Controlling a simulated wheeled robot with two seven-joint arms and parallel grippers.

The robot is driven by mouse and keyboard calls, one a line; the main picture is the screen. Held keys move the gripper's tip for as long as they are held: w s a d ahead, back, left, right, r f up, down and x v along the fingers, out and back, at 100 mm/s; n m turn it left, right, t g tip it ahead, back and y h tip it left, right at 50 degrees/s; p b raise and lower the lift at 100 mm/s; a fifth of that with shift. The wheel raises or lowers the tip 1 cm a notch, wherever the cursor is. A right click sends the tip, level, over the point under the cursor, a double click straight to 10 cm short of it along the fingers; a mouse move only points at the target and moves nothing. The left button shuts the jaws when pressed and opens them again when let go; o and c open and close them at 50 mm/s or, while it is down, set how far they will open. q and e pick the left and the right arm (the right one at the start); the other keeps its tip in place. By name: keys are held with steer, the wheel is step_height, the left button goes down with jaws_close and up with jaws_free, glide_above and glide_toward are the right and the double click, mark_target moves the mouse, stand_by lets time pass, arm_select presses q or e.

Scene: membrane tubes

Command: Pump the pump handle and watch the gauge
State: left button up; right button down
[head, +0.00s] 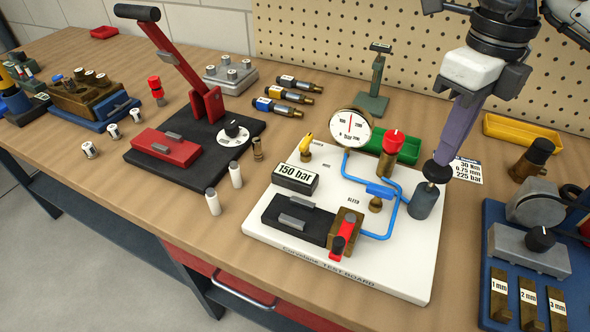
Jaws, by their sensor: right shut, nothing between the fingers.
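The white test board (268,232) lies on the bench. At its right edge stands a dark grey pump cylinder (425,203) with a black knob-like handle (436,172) on top. My right gripper (442,155) comes down from the upper right with its fingers shut and nothing between them. Its fingertips are at the top of the black handle and appear to touch it. The round white gauge (349,128) stands at the board's back, its red needle pointing roughly straight up. Its scale is too small to read. My left gripper is not in view.
A "150 bar" sign (295,178), a red-topped knob (392,142) and blue pipes (388,236) sit on the board. A red lever press (195,95) stands left, a blue fixture (500,285) right. A yellow tray (520,132) is behind. The front bench edge is clear.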

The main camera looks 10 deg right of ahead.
mark_target(440, 168)
stand_by(0.6)
steer(key=shift+f, duration=0.1)
steer(key=shift+f+b, duration=1.65)
steer(key=shift+f, duration=0.4)
step_height(440, 168, up, 7)
steer(key=p, duration=0.5)
steer(key=shift+r, duration=0.1)
